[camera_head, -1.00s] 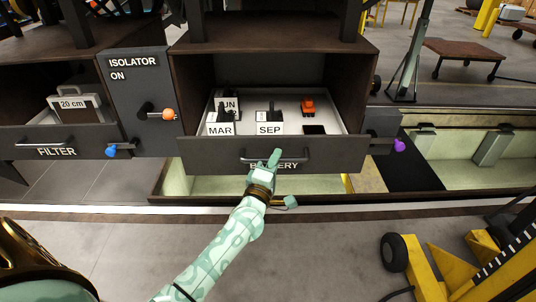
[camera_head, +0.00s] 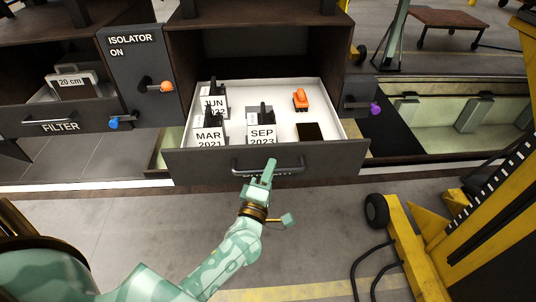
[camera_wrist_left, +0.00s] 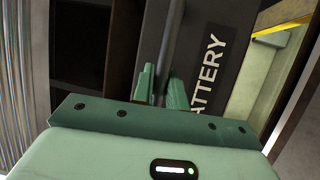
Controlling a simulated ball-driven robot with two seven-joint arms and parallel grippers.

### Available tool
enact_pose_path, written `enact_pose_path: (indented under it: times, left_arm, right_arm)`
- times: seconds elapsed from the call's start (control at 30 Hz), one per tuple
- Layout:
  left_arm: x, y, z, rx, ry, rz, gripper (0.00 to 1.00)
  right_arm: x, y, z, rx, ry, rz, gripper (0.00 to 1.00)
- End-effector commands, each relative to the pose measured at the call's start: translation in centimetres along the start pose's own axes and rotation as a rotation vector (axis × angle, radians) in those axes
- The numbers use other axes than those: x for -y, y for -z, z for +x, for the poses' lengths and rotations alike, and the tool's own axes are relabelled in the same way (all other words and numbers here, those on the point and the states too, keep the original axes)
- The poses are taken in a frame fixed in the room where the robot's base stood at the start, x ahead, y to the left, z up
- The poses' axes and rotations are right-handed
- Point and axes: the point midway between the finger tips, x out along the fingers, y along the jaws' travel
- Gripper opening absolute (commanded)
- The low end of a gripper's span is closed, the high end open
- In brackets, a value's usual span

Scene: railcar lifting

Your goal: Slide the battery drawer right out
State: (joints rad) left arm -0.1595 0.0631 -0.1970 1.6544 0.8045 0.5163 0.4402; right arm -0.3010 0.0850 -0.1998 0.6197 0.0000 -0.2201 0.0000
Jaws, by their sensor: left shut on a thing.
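The battery drawer (camera_head: 340,157) stands well out of its cabinet in the head view, with a dark front and white inside. It holds several white dated boxes with black handles, among them SEP 2023 (camera_head: 262,135) and MAR 2021 (camera_head: 209,139), an orange object (camera_head: 300,98) and a dark flat piece (camera_head: 309,132). My left gripper (camera_head: 268,172) is shut on the drawer's bar handle (camera_head: 290,165). In the left wrist view the fingers (camera_wrist_left: 159,88) close around the bar beside the BATTERY lettering (camera_wrist_left: 207,72). My right gripper is not in view.
The isolator panel (camera_head: 135,75) with an orange-knobbed lever is left of the drawer. The filter drawer (camera_head: 60,121) is partly open at far left, holding a 20 cm case. A yellow wheeled machine (camera_head: 425,245) stands at right.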

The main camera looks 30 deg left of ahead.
Motion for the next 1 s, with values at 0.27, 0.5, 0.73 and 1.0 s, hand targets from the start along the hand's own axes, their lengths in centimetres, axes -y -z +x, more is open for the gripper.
enact_pose_path:
  times: [0.27,0.5,0.73,1.0]
  left_arm:
    - [-0.9,-2.0,-4.9,0.002,0.007,-0.001,0.0]
    - [-1.7,-3.7,-8.9,0.002,0.008,-0.001,0.0]
    - [-2.4,-5.0,-11.9,0.002,0.007,-0.001,0.0]
    - [-2.8,-5.8,-13.9,0.002,0.005,0.001,0.0]
  right_arm:
    - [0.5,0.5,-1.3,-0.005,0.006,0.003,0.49]
    - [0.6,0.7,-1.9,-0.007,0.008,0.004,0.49]
    - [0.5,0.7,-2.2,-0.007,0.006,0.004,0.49]
    - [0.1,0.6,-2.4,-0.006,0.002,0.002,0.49]
